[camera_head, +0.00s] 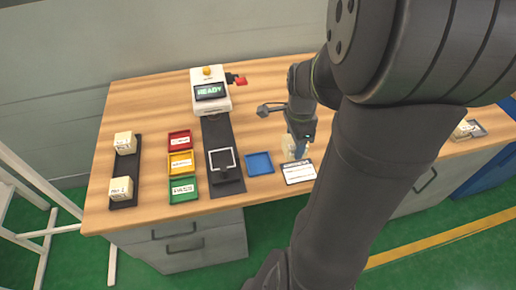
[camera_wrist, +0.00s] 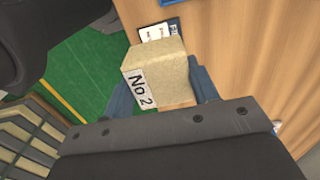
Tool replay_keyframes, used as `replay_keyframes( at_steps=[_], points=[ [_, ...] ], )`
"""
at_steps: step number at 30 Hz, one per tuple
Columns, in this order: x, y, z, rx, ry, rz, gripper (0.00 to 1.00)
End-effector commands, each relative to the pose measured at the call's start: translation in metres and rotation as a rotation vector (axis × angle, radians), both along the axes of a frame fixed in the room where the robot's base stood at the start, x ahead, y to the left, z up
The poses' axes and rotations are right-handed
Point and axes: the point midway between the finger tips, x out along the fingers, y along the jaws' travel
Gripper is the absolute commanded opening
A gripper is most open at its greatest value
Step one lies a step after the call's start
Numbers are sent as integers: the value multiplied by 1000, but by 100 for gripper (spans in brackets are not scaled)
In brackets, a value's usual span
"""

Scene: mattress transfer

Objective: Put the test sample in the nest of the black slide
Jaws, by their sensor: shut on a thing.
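The test sample is a cream foam block marked "No 2" (camera_wrist: 160,70). My gripper (camera_wrist: 164,92) is shut on it, with blue fingers on either side. In the head view my gripper (camera_head: 299,146) holds the block (camera_head: 288,147) above the table, behind a white card and right of the blue tray. The black slide (camera_head: 215,130) runs from the white machine towards the table's front. Its nest, a square with a light frame (camera_head: 222,150), is at the slide's front part, left of my gripper, and looks empty.
Red (camera_head: 180,151), yellow (camera_head: 170,174) and green (camera_head: 171,196) trays stand left of the slide. A blue tray (camera_head: 249,170) and white card (camera_head: 298,180) lie right of it. A black rack (camera_head: 123,167) holds two blocks. The "READY" machine (camera_head: 222,102) stands behind.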

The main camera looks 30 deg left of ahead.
Motion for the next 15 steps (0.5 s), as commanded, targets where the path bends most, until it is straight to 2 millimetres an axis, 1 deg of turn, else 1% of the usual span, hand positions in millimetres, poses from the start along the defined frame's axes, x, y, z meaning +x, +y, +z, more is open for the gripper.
replay_keyframes(
  at_steps=[6,9,12,15],
  points=[
    [-10,52,9,1,-1,10,32],
    [-17,74,12,0,0,9,32],
    [-23,90,15,0,0,6,32],
    [-27,100,15,0,0,4,32]
  ],
)
